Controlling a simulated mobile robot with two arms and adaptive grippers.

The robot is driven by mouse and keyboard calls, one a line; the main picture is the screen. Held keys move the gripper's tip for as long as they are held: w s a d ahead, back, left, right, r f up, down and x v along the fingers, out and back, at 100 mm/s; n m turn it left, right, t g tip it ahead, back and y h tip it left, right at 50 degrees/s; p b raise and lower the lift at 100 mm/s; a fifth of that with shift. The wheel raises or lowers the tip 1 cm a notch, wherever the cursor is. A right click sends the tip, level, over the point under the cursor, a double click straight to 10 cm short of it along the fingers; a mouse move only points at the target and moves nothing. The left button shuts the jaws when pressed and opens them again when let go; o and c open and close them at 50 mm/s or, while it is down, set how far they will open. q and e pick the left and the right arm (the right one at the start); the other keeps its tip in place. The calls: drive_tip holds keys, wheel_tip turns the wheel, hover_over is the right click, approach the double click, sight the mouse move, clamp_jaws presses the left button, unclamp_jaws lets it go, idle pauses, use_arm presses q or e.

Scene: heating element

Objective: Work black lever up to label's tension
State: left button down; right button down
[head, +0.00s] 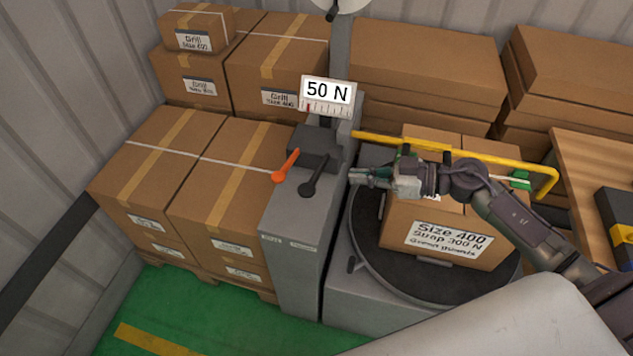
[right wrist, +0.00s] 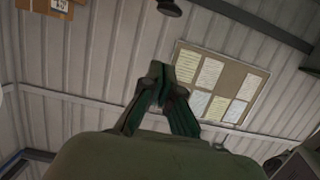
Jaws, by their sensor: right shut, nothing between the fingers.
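The black lever (head: 314,177) sits on the front of the grey machine column (head: 296,236), to the right of an orange lever (head: 286,166). Its round knob end points down and to the left. A tension display (head: 328,91) above the levers reads 50 N, with a red mark near the left of its scale. The label (head: 448,241) on the carton reads Size 400, Strap 300 N. My right gripper (head: 354,176) is right of the black lever, apart from it. It is shut and empty, and its fingers show in the right wrist view (right wrist: 158,84). My left gripper is not seen.
The labelled carton (head: 400,217) stands on a round dark turntable (head: 368,258) under my right arm. A yellow bar (head: 450,151) runs behind my gripper. Stacked cartons (head: 160,165) fill the left and back. Green floor (head: 190,305) is open at front left.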

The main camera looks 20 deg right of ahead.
drive_tip(key=w+a+f+p, duration=0.3)
drive_tip(key=w+a+f, duration=0.2)
drive_tip(key=a, duration=0.3)
drive_tip(key=shift+w+f, duration=0.3)
drive_tip(key=shift+f, duration=0.5)
